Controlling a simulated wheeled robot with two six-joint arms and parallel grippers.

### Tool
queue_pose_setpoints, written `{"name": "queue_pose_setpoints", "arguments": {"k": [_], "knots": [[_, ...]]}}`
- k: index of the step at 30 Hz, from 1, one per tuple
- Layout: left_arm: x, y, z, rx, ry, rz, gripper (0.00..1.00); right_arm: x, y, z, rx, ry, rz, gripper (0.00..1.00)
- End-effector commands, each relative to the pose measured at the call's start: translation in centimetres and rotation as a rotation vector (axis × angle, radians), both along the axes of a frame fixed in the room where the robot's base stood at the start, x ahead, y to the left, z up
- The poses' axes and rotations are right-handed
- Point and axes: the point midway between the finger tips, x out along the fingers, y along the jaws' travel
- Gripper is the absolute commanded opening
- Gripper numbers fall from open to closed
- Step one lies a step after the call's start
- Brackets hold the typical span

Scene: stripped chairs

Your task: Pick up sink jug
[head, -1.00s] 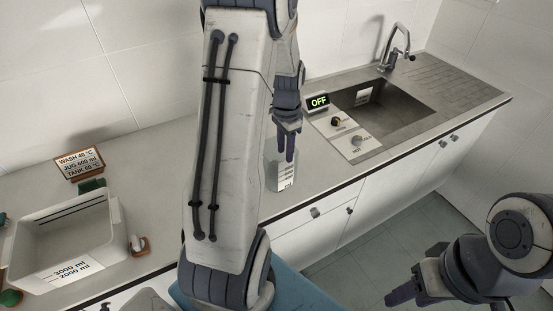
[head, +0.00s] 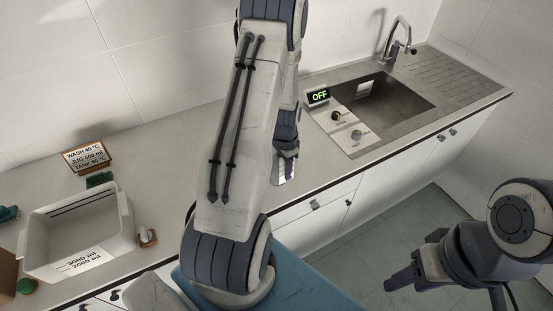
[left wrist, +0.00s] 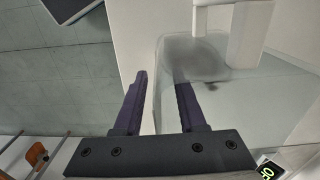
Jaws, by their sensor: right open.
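The sink jug is a clear, pale container with a white handle, large at the right of the left wrist view (left wrist: 270,100). In the head view only a small pale part of the jug (head: 279,179) shows at the counter's front edge, below my left gripper (head: 287,160). In the left wrist view my left gripper (left wrist: 160,95) has its two dark fingers apart. The jug's near edge lies between them, and one finger overlaps the jug; I cannot tell whether that finger is inside it. My right gripper (head: 398,282) is open and empty over the floor.
A sink (head: 385,105) with a tap (head: 399,42) is at the right of the counter. A control panel with an OFF display (head: 318,96) stands beside it. A white tank (head: 75,235) and a sign (head: 86,156) are at left. Counter between is largely clear.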

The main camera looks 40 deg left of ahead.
Motion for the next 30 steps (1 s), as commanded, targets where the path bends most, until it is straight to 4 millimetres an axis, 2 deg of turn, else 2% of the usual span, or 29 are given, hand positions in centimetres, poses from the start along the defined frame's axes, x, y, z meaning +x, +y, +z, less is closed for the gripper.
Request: {"name": "queue_pose_setpoints", "arguments": {"k": [3, 4, 6, 7, 30], "knots": [[0.03, 0.02, 0.01, 0.001, -0.001, 0.000, 0.40, -0.01, 0.00, -0.04, 0.000, 0.000, 0.000, 0.50], [0.03, 0.02, 0.01, 0.001, -0.001, 0.000, 0.36, -0.01, 0.00, -0.04, 0.000, 0.000, 0.000, 0.50], [0.03, 0.02, 0.02, 0.000, 0.000, 0.000, 0.09, -0.01, 0.00, -0.04, 0.000, 0.000, 0.000, 0.50], [0.03, 0.02, 0.03, 0.000, 0.000, 0.000, 0.00, -0.01, 0.00, -0.04, 0.000, 0.000, 0.000, 0.50], [0.04, 0.04, 0.07, 0.001, -0.001, 0.000, 0.00, 0.00, 0.00, -0.03, 0.000, 0.000, 0.000, 0.50]]}}
